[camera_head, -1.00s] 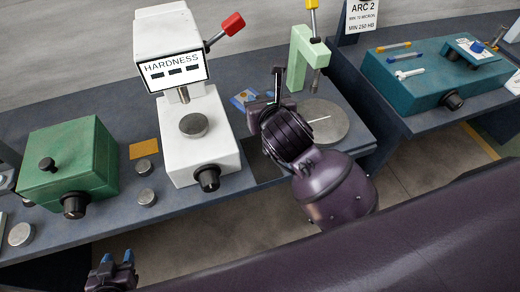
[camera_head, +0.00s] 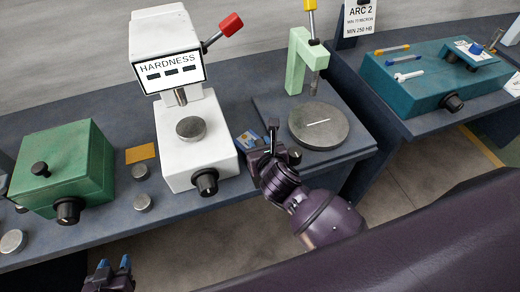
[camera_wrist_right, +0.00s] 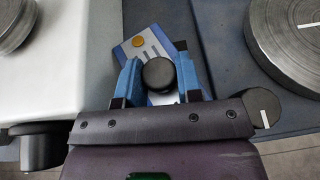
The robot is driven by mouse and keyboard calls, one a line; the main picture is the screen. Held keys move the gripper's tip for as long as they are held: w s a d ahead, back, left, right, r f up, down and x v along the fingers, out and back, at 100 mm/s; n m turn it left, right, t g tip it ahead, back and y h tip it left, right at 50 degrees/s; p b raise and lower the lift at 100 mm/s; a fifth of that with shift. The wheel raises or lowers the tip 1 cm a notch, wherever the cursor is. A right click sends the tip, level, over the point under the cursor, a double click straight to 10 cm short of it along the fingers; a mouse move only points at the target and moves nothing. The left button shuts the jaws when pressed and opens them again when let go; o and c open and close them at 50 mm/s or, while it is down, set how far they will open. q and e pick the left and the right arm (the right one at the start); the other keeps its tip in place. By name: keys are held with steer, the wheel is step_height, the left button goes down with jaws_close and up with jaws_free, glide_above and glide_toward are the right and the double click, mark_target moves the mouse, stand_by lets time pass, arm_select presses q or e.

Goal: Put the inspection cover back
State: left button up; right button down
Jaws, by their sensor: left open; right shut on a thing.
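The inspection cover (camera_wrist_right: 184,47) appears to be a thin blue and white plate with a yellow disc; it also shows in the head view (camera_head: 246,139). A round black knob (camera_wrist_right: 158,74) stands over it, between the blue fingers of my right gripper (camera_wrist_right: 160,80). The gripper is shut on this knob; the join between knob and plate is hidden. In the head view my right gripper (camera_head: 270,152) is between the white hardness tester (camera_head: 190,140) and the round-plate stand. My left gripper (camera_head: 114,264) is open and empty at the lower left, in front of the bench.
The round metal plate (camera_head: 318,125) and pale green column (camera_head: 298,62) stand close to my right gripper. A black dial (camera_wrist_right: 260,107) is just right of it. A green box (camera_head: 62,170) is at left, a teal box (camera_head: 430,75) at right. Small metal discs (camera_head: 142,202) lie on the bench.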

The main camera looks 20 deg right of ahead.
steer(key=shift+f, duration=0.85)
steer(key=shift+f, duration=0.35)
steer(key=c, duration=0.8)
jaws_free()
steer(key=shift+r, duration=0.2)
steer(key=shift+s+r, duration=0.2)
steer(key=shift+r, duration=0.05)
steer(key=v, duration=1.1)
steer(key=shift+s, duration=0.3)
